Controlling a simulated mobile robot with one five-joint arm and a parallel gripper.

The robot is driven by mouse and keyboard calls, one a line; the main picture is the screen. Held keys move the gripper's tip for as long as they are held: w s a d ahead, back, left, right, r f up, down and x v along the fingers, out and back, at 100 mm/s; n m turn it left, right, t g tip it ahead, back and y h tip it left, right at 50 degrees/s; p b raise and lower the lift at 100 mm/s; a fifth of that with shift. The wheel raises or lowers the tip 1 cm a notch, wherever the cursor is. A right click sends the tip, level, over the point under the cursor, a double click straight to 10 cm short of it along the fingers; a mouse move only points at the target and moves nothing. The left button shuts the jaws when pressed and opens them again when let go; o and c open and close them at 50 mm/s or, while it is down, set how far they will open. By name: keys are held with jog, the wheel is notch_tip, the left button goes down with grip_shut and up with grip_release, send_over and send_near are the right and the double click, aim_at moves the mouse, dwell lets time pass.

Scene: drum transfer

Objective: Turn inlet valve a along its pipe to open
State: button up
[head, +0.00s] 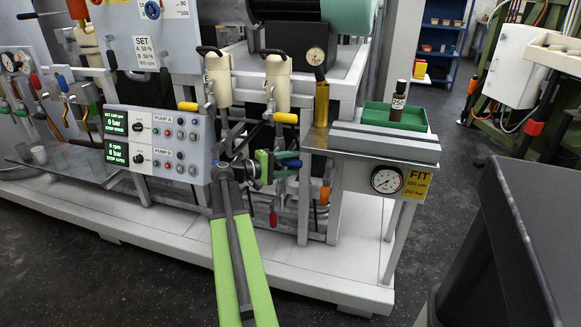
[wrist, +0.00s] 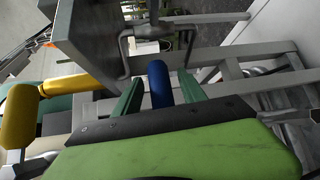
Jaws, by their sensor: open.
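My gripper (head: 276,161) is at the pipework just right of the pump control panel, at the end of my green arm. In the wrist view its two green fingers (wrist: 161,80) are open, one on each side of a blue handle (wrist: 159,88). A gap shows between the handle and the fingers, and its lower end is hidden behind my gripper body. In the head view the blue handle is mostly covered by my gripper. I cannot read a label naming inlet valve a, so whether this handle belongs to it is unclear.
The pump panel (head: 158,145) is close on the left. A grey bench (head: 385,147) with a green tray (head: 420,119) is on the right.

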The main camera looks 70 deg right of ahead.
grip_shut()
dwell(1.2)
